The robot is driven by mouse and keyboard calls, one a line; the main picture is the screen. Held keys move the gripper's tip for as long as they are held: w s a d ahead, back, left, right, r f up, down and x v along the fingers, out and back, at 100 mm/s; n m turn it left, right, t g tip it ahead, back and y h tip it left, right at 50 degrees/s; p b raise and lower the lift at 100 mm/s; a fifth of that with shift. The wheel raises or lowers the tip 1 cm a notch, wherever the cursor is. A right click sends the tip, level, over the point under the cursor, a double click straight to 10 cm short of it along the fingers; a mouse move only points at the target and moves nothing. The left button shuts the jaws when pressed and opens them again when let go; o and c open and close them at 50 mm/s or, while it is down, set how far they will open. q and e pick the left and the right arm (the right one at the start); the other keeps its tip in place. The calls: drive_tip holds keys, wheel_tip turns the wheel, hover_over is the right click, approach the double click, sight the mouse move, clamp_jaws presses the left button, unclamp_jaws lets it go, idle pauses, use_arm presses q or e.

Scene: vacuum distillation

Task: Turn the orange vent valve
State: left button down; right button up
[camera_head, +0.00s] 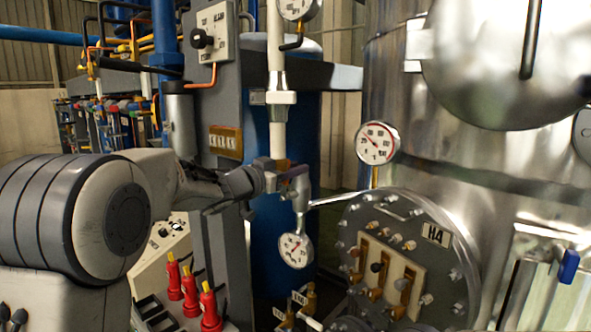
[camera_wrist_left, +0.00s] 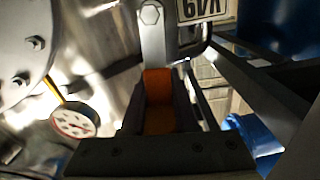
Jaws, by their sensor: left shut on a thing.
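The orange vent valve handle (camera_wrist_left: 158,86) shows in the left wrist view between my two dark fingers, with a grey metal piece with a bolt (camera_wrist_left: 151,30) just beyond it. My left gripper (camera_wrist_left: 160,105) is shut on the orange handle. In the head view my left gripper (camera_head: 278,180) reaches from the left to the pipe fitting below the white vertical pipe (camera_head: 278,135). There the fingers hide most of the valve. My right gripper is not in view.
A round gauge (camera_head: 294,250) hangs just below the gripper. The flanged plate labelled H4 (camera_head: 437,236) and the steel vessel (camera_head: 400,110) stand to the right. A grey column (camera_head: 226,105) stands behind the arm. Red bottles (camera_head: 209,305) stand below it.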

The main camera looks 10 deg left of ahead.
use_arm(q)
drive_tip(key=shift+a, duration=0.1)
drive_tip(key=c, duration=0.7)
unclamp_jaws()
drive_tip(key=shift+s+a+f+b, duration=0.15)
drive_tip(key=shift+s+a+b, duration=0.15)
drive_tip(key=shift+s+b, duration=0.1)
drive_tip(key=b+v, duration=0.4)
drive_tip(key=v, duration=0.5)
drive_tip(key=shift+s, duration=0.2)
